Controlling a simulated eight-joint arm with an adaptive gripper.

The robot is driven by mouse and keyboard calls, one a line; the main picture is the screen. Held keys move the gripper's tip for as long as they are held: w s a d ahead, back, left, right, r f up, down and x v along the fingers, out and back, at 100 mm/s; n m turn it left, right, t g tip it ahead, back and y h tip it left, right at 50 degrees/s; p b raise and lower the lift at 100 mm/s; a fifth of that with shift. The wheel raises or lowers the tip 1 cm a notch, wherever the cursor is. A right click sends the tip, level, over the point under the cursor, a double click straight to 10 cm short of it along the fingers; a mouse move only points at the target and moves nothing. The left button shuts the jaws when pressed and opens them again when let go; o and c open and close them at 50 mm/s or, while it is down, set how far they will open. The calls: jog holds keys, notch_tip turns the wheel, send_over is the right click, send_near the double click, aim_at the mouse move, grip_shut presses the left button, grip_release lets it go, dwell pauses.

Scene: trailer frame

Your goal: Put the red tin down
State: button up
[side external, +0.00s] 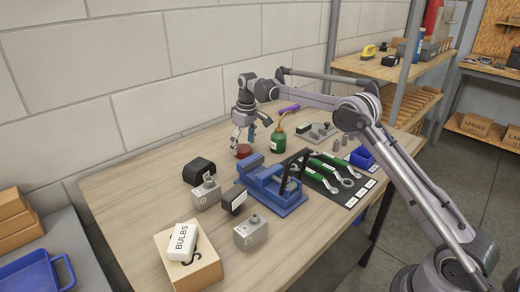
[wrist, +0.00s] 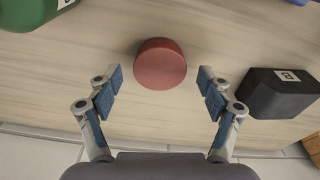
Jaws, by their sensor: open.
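The red tin (wrist: 160,63) is a short round tin on the wooden table. In the wrist view it lies between and slightly beyond my open fingers, with a gap on both sides.
A black box (wrist: 280,93) stands close to the right finger in the wrist view. The green oil can (side external: 278,140) and blue vise (side external: 272,187) are near the tin. Grey metal boxes, wrenches on a black mat and a cardboard box (side external: 190,265) occupy the table. The wall is close behind.

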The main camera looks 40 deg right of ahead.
aim_at(246, 150)
notch_tip(246, 150, up, 10)
jog(key=s, duration=0.1)
jog(key=shift+d+r, duration=0.2)
jog(key=shift+s+a, duration=0.1)
jog(key=shift+s, duration=0.05)
